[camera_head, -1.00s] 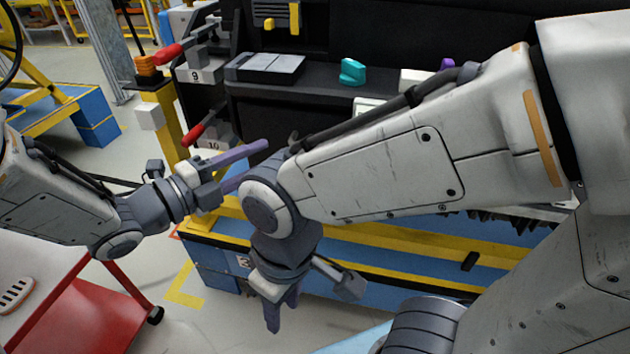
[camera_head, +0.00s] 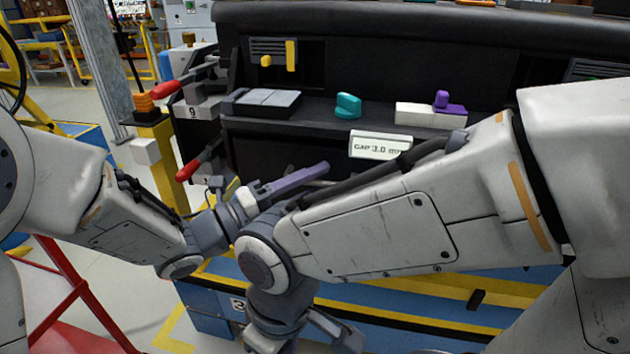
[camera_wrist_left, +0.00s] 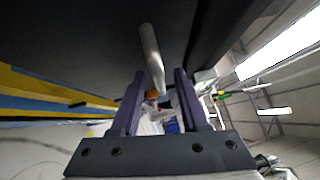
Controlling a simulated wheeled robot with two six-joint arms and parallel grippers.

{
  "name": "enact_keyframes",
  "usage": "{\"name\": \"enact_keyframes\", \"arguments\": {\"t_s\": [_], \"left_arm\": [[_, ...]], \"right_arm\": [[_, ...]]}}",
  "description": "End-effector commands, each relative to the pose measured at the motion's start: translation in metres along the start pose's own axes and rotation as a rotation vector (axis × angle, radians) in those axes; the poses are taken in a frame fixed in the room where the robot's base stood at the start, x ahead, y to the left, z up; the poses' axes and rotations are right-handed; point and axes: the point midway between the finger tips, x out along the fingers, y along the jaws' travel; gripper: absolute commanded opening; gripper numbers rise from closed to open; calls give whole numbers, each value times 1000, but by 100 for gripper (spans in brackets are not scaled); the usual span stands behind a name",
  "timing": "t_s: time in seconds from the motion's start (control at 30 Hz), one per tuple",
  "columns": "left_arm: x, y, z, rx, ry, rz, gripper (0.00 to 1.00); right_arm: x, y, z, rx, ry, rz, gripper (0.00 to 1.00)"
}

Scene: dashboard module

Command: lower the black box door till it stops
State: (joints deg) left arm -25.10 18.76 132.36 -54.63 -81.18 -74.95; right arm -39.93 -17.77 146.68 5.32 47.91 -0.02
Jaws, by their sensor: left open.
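The black panel with a pale bar handle (camera_wrist_left: 152,50) fills the upper part of the left wrist view; this looks like the box door (camera_wrist_left: 85,35). The handle runs down towards the gap between the purple fingers of my left gripper (camera_wrist_left: 160,90), which is open. I cannot tell whether the handle lies between the fingertips. In the head view my left gripper (camera_head: 300,178) points right, in front of the dashboard's dark lower front (camera_head: 275,145). My right arm covers much of that front. My right gripper is mostly cut off at the bottom edge, its jaws unclear.
A shelf holds a grey pad (camera_head: 262,102), a teal knob (camera_head: 347,105) and a white block with a purple part (camera_head: 430,114). A gap display (camera_head: 380,146) hangs below. Red-handled clamps (camera_head: 185,83) stand left. A blue and yellow base runs below.

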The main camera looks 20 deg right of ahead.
Motion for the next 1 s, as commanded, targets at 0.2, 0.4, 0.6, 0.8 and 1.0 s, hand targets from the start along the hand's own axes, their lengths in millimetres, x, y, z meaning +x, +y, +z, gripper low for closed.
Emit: {"name": "enact_keyframes", "arguments": {"t_s": [0.2,0.4,0.6,0.8,1.0], "left_arm": [[4,0,0,0,0,0,45],[4,0,0,0,0,1,10],[4,0,0,0,0,1,0],[3,0,0,0,0,1,0],[3,0,0,0,0,1,0]], "right_arm": [[0,0,0,0,0,0,42],[0,0,0,0,0,0,42],[0,0,0,0,0,0,42],[0,0,0,0,0,0,42],[0,0,0,0,0,0,42]]}}
